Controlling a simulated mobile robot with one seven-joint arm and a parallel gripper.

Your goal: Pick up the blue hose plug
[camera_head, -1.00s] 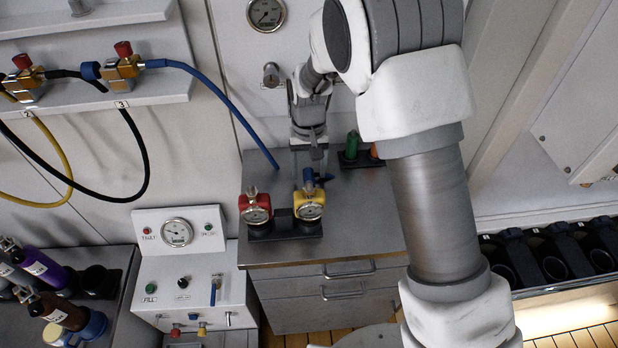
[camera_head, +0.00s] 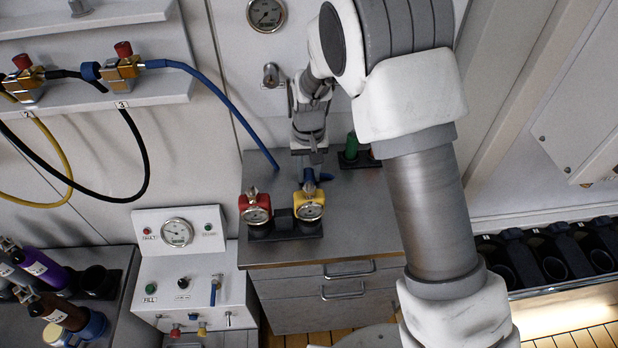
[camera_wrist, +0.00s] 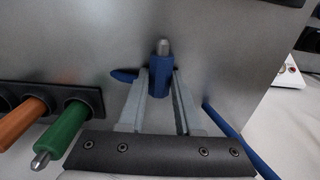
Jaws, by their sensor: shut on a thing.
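The blue hose plug (camera_wrist: 160,77) is a blue cylinder with a metal tip, between my gripper's two fingers in the wrist view. My gripper (camera_wrist: 160,90) is shut on it. In the head view the plug (camera_head: 309,175) shows just below my gripper (camera_head: 312,160), over the metal counter behind the yellow gauge piece. A small blue piece (camera_wrist: 124,75) sticks out beside the left finger in the wrist view; I cannot tell whether it belongs to the plug. The fingers hide part of the plug, and I cannot tell whether it touches the counter.
A yellow gauge piece (camera_head: 309,203) and a red gauge piece (camera_head: 255,206) stand close in front. A green plug (camera_wrist: 62,137) and an orange plug (camera_wrist: 22,125) sit in a black holder to one side. A blue hose (camera_head: 230,108) hangs behind the counter (camera_head: 355,215).

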